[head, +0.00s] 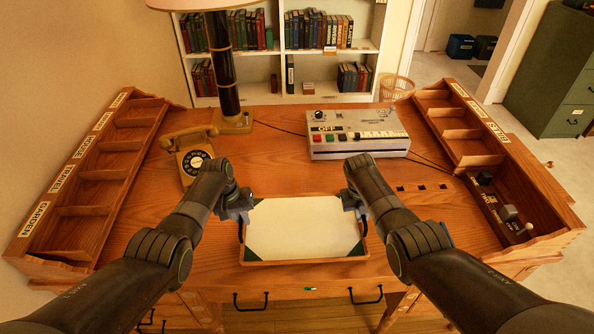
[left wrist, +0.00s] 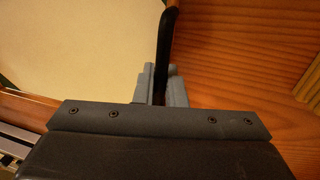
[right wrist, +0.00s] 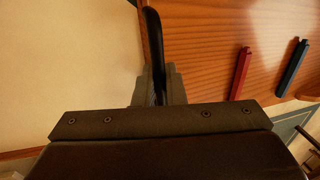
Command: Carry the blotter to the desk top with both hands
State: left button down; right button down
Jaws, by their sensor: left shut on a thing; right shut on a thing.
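The blotter (head: 300,229) is a cream sheet with dark green corners in a wooden tray-like frame, with a black handle on each side. It is at the front middle of the desk top (head: 270,135), near the front edge; I cannot tell whether it touches the desk. My left gripper (head: 241,210) is shut on its left handle, which shows in the left wrist view (left wrist: 165,50). My right gripper (head: 352,203) is shut on its right handle, seen in the right wrist view (right wrist: 153,50). The fingertips are partly hidden by the wrists.
A yellow telephone (head: 192,155), a lamp (head: 228,80) and a grey switch box (head: 357,132) stand behind the blotter. Labelled wooden pigeonholes flank the desk at left (head: 95,180) and right (head: 470,130). A lever panel (head: 497,208) sits at right. A red bar (right wrist: 240,73) and a blue bar (right wrist: 292,67) show in the right wrist view.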

pick_arm(q)
jog(key=shift+f+b, duration=0.55)
jog(key=shift+f, duration=0.15)
pick_arm(e)
jog(key=shift+f, duration=0.65)
pick_arm(q)
jog(key=c, duration=1.5)
grip_release()
pick_arm(e)
jog(key=c, duration=1.5)
grip_release()
pick_arm(q)
jog(key=shift+r, duration=0.1)
notch_tip(320, 180, up, 12)
jog(key=a, duration=0.2)
jog(key=shift+a, duration=0.15)
pick_arm(e)
notch_tip(320, 180, up, 12)
jog(key=a, duration=0.2)
jog(key=shift+a, duration=0.2)
pick_arm(q)
jog(key=shift+s+f, duration=0.1)
jog(key=shift+f, duration=0.1)
pick_arm(e)
jog(key=shift+s+f, duration=0.1)
jog(key=shift+f, duration=0.05)
